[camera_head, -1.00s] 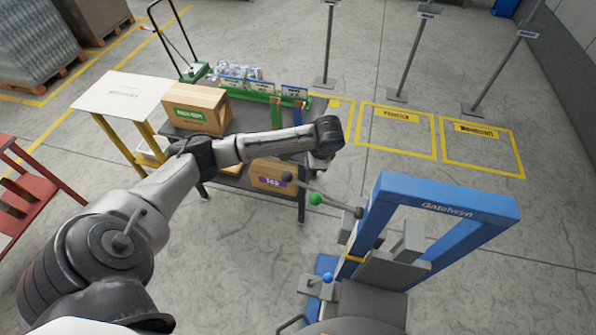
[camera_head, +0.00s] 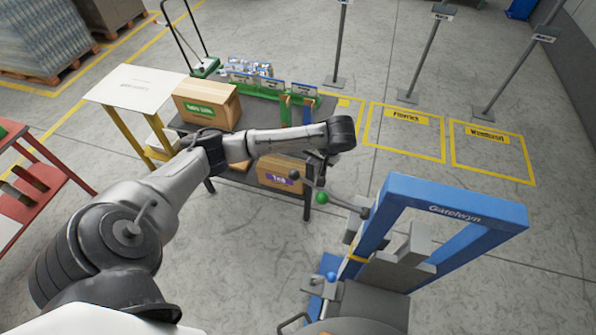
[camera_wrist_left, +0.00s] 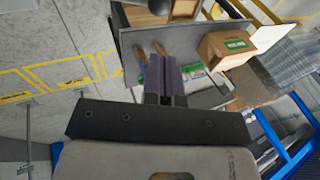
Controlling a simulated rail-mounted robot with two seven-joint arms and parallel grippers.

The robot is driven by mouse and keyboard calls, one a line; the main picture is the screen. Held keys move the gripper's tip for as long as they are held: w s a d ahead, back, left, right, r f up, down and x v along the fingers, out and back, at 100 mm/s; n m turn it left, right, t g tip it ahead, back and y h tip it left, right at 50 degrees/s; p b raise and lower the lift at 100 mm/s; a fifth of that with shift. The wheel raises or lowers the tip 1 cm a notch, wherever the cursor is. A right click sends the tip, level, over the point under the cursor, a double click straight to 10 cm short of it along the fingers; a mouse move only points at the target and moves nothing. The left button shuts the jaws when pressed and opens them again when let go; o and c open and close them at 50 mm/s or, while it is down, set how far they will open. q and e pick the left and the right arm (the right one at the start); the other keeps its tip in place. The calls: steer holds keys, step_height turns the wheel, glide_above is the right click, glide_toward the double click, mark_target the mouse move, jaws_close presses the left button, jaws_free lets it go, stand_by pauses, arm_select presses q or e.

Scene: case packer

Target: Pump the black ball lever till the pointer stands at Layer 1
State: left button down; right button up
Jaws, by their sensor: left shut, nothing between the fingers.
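The black ball (camera_head: 293,174) is on the end of a lever at the left of the blue-framed machine (camera_head: 455,207). A green ball (camera_head: 322,198) is close by on its right. My left gripper (camera_head: 320,178) points down beside the black ball, on its right and above the green ball, apparently apart from the black one. Its fingers (camera_wrist_left: 166,82) are together and empty in the left wrist view, where a dark ball (camera_wrist_left: 140,53) shows just left of the fingertips. The pointer and layer marks cannot be made out. My right gripper is not in view.
A blue ball (camera_head: 331,277) sits lower on the machine. Behind is a dark table (camera_head: 255,112) with a carton (camera_head: 207,103) on top and another carton (camera_head: 281,175) below. Sign posts and yellow floor boxes are at the back right. Bare floor lies left of the machine.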

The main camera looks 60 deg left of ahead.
arm_select(q)
glide_toward(296, 174)
steer(key=x, duration=0.6)
steer(key=shift+s+a+b, duration=0.1)
steer(key=shift+a+b, duration=0.05)
steer(key=shift+b, duration=0.25)
steer(key=shift+s+a+f, duration=0.1)
steer(key=shift+a+f, duration=0.15)
steer(key=shift+f, duration=0.4)
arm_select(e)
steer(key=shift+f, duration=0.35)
